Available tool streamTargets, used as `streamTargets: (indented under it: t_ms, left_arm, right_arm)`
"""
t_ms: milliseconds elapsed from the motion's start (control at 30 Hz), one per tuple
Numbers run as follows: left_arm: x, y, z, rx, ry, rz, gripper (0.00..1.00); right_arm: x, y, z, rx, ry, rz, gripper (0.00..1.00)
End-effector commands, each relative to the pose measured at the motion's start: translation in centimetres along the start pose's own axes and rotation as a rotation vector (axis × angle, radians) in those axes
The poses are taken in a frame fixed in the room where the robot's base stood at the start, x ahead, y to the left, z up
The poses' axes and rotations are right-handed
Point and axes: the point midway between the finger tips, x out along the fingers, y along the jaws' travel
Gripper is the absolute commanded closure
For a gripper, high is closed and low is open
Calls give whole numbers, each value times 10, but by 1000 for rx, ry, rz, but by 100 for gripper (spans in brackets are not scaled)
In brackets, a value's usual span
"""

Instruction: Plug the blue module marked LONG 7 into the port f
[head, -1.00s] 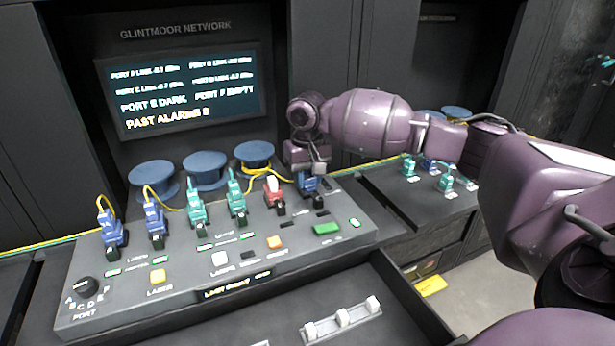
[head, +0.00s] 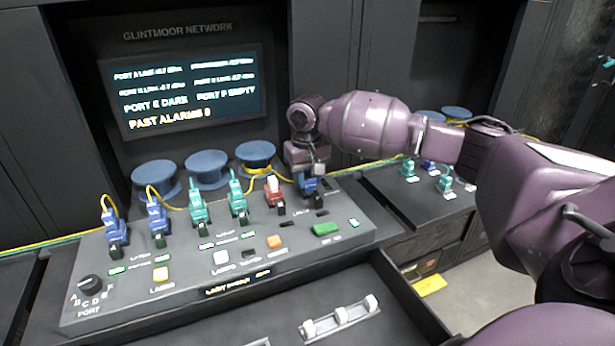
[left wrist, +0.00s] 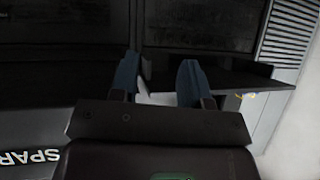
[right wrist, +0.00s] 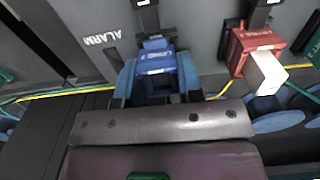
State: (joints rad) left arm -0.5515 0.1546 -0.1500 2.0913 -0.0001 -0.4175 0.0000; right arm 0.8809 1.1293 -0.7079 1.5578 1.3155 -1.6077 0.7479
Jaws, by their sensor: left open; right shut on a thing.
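A blue module (head: 309,186) is at the right end of the console's port row, with my right gripper (head: 307,168) just above and behind it. In the right wrist view the blue module (right wrist: 157,62) with a white label sits between the blue fingers of my right gripper (right wrist: 157,80), which is shut on it. Its front end lines up with a dark port fitting (right wrist: 147,16); I cannot tell how deep it sits. The label is too small to read. My left gripper (left wrist: 158,80) is open and empty in the left wrist view and outside the head view.
A red module (head: 274,190) with a white block stands just left, close to the held one. Teal modules (head: 198,208) and blue ones (head: 157,220) fill ports further left. The screen (head: 185,90) reads port E dark, port F empty. An open drawer (head: 290,320) lies in front.

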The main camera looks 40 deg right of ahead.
Motion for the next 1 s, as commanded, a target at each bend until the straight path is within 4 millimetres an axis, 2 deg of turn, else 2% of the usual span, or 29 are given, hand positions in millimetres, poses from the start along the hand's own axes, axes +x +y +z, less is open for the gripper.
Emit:
streamTargets:
  t_ms: [767, 800, 1000]
  left_arm:
    - [-1, 1, -4, -6, 6, -1, 57]
    - [-1, 1, -4, -4, 6, -1, 57]
    - [-1, 0, -3, 1, 4, 0, 57]
  right_arm:
    - [10, 0, 0, 0, 0, -1, 86]
    - [10, 0, 0, 0, 0, -1, 64]
    - [10, 0, 0, 0, 0, -1, 36]
